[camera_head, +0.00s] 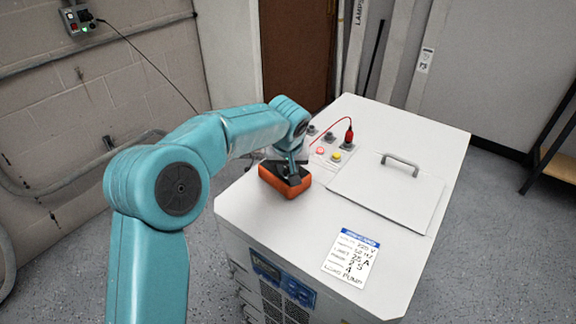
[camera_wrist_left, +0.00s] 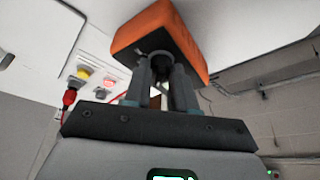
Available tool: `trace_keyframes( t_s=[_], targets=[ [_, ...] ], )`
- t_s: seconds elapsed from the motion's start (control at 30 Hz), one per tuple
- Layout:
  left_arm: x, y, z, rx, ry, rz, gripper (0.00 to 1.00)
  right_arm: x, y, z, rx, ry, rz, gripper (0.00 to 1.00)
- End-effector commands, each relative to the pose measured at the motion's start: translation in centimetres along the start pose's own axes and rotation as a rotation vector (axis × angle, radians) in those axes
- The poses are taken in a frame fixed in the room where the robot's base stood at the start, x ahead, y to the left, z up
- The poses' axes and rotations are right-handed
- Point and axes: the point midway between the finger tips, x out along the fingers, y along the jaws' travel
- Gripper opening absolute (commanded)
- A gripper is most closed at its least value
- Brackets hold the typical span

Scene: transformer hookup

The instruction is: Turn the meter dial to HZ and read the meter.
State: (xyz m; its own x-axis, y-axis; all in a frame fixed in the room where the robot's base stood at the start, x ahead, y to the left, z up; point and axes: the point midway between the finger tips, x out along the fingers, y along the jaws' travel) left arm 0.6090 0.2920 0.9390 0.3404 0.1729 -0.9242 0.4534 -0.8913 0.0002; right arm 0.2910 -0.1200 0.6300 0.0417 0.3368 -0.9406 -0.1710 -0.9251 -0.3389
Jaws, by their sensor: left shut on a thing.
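The orange meter (camera_head: 287,185) with a dark face sits on the white cabinet top (camera_head: 262,222), near its left edge. It also shows in the left wrist view as an orange body (camera_wrist_left: 186,38). My left gripper (camera_head: 291,170) is over the meter's face. In the left wrist view its two fingers (camera_wrist_left: 161,72) close around the dark round dial (camera_wrist_left: 155,57) on the meter. The dial's marks, its pointer and the meter's reading are hidden or too small to make out. My right gripper is not in view.
Behind the meter are red and yellow buttons (camera_head: 337,157), dark terminals and a red plug (camera_head: 349,136) with a red lead. A hatch with a grey handle (camera_head: 400,162) lies to the right. A label card (camera_head: 351,259) lies at the front. A wall box (camera_head: 78,20) hangs at upper left.

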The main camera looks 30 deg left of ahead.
Motion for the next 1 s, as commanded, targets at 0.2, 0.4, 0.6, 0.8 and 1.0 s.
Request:
trace_keyframes(
  t_s=[0.2,0.4,0.6,0.8,1.0],
  targets=[
    [-0.12,0.0,-0.12,-0.001,0.003,0.001,0.0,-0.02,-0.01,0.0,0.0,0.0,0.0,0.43],
    [-0.12,0.0,-0.12,-0.002,0.004,0.001,0.0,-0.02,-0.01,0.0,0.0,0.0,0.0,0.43],
    [-0.12,0.0,-0.12,-0.002,0.004,0.0,0.0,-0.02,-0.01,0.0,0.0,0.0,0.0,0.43],
    [-0.12,0.0,-0.12,-0.002,0.004,0.001,0.0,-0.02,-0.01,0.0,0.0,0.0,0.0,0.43],
    [-0.09,0.0,-0.09,-0.001,0.002,0.0,0.49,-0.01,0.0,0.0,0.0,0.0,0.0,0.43]
  ],
)
